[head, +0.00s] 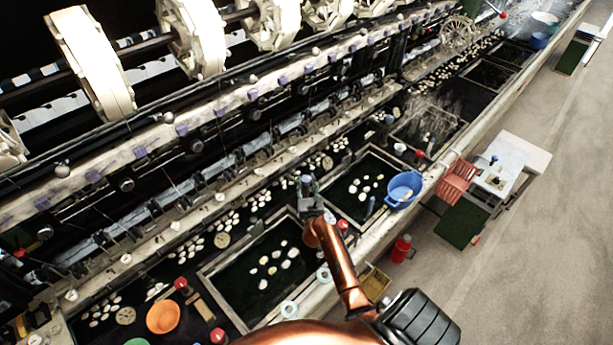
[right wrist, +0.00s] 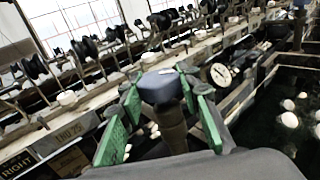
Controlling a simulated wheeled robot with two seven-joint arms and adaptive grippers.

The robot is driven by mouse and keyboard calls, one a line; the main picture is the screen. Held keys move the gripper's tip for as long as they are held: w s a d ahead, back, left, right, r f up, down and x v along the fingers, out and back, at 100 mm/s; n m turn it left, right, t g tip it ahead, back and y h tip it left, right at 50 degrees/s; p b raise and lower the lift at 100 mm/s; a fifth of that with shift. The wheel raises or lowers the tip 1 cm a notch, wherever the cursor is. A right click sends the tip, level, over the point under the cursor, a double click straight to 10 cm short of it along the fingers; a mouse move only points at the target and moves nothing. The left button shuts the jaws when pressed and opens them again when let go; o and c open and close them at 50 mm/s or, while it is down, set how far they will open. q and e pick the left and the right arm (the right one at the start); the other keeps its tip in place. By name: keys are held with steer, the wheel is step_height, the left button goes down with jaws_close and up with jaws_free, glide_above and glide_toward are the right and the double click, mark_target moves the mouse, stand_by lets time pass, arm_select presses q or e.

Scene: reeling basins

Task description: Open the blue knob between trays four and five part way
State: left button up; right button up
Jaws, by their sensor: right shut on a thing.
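In the right wrist view, a blue-grey knob (right wrist: 160,86) tops a brownish upright stem. My right gripper (right wrist: 160,98) has its green-padded fingers on both sides of the knob and is shut on it. In the head view, my right gripper (head: 307,187) reaches down between two dark water trays, the nearer tray (head: 205,272) and the farther tray (head: 407,168). Pale cocoons float in both. The knob is mostly hidden there by the gripper, and I cannot tell how far it is turned. My left gripper is not in view.
A blue basin (head: 404,188) sits at the farther tray's right corner. A red flask (head: 401,249) and a red stool (head: 457,180) stand along the aisle. An orange bowl (head: 163,317) lies at lower left. Reeling machinery with large white wheels (head: 92,62) runs behind.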

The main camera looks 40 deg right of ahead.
steer(key=shift+y, duration=0.3)
steer(key=o, duration=1.2)
steer(key=v, duration=1.2)
steer(key=shift+f, duration=0.2)
